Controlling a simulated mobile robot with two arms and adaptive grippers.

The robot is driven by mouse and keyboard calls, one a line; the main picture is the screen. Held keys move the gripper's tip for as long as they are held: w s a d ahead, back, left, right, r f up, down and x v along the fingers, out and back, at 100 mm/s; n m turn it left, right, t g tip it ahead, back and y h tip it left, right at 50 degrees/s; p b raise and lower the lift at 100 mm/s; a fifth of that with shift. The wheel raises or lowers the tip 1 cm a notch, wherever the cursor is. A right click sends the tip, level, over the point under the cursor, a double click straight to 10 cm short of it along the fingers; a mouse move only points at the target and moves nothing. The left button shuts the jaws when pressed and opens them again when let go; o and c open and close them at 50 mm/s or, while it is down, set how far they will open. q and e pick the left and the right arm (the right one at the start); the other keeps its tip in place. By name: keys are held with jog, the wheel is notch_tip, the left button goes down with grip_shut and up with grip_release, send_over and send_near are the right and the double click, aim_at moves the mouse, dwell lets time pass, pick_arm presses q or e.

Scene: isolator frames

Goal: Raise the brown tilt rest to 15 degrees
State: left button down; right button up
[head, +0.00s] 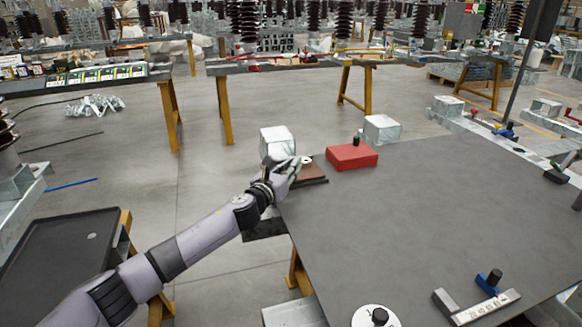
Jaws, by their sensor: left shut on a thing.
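The brown tilt rest (312,174) lies at the far left corner of the dark grey table (420,220). It looks like a flat brown plate over a darker base. Its tilt angle is too small to read from here. My left gripper (302,161) reaches in from the left and is shut at the rest's back left side, on what looks like part of the rest. The fingers hide that part. My right gripper is not in view.
A red block with a black knob (352,157) stands right of the rest. Metal boxes (276,142) (381,130) stand behind. A white disc with a black knob (375,317), a metal angle piece (477,306) and a blue clamp (489,283) lie at the near edge. The table's middle is clear.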

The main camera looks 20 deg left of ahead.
pick_arm(q)
jog(key=shift+w+a, duration=0.1)
jog(key=shift+a, duration=0.3)
jog(key=c, duration=1.5)
grip_release()
jog(key=shift+a, duration=0.1)
jog(key=shift+s+d, duration=0.2)
jog(key=s, duration=0.4)
jog(key=s+a, duration=0.1)
jog(key=s, duration=0.2)
jog(key=s+a, duration=0.1)
jog(key=s, duration=0.3)
jog(key=shift+s+a, duration=0.15)
jog(key=shift+s, duration=0.15)
